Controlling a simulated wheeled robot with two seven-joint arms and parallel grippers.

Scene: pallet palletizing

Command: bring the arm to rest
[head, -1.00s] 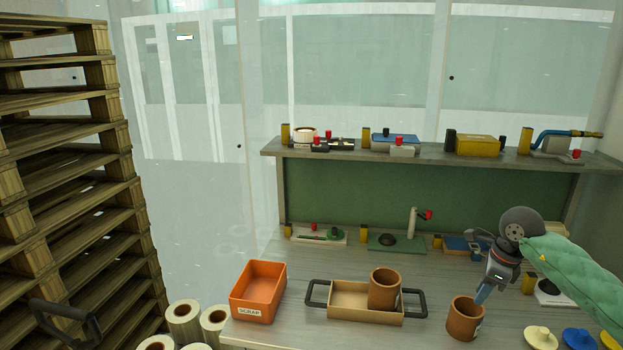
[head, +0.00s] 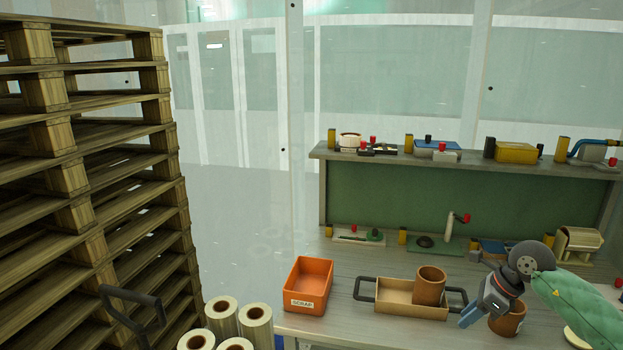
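My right arm comes in from the right in a green padded sleeve, and its gripper (head: 470,316) points down and left over the workbench. The blue fingertips are in front of the bench top, left of a brown cup (head: 513,322) partly hidden by the gripper body. They show no object held, but I cannot tell whether they are apart or closed. My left arm and gripper are not in view.
A tan tray (head: 398,305) with black handles holds another brown cup (head: 430,285). An orange scrap bin (head: 308,286) stands left of it. A tall pallet stack (head: 90,185) and several white rolls (head: 255,325) stand at left. A shelf (head: 470,160) spans the back.

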